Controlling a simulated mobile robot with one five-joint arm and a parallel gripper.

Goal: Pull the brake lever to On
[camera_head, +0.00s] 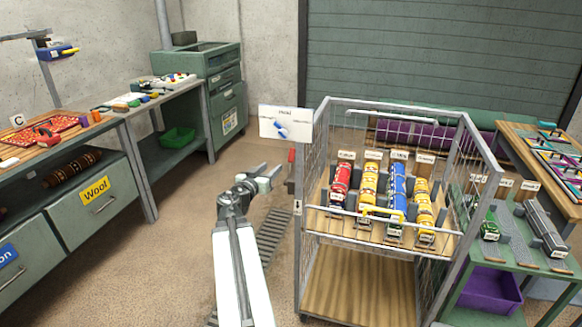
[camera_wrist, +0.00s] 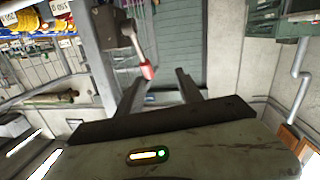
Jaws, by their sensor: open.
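The brake lever (camera_head: 291,157) has a red grip and stands at the left front post of the wire cart (camera_head: 300,240). In the wrist view the lever (camera_wrist: 147,71) is a metal rod with a red end, reaching out from a dark bracket (camera_wrist: 112,28). My gripper (camera_head: 270,173) is open and empty, just left of the lever in the head view. In the wrist view the red end lies ahead of the gap between my fingers (camera_wrist: 159,82), nearer the left finger. I see no contact. No On marking is readable.
The cart's upper shelf holds several labelled rolls (camera_head: 368,190). A white sign (camera_head: 285,123) stands above the lever. A workbench with drawers (camera_head: 95,200) is at left; a green table (camera_head: 520,235) is at right.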

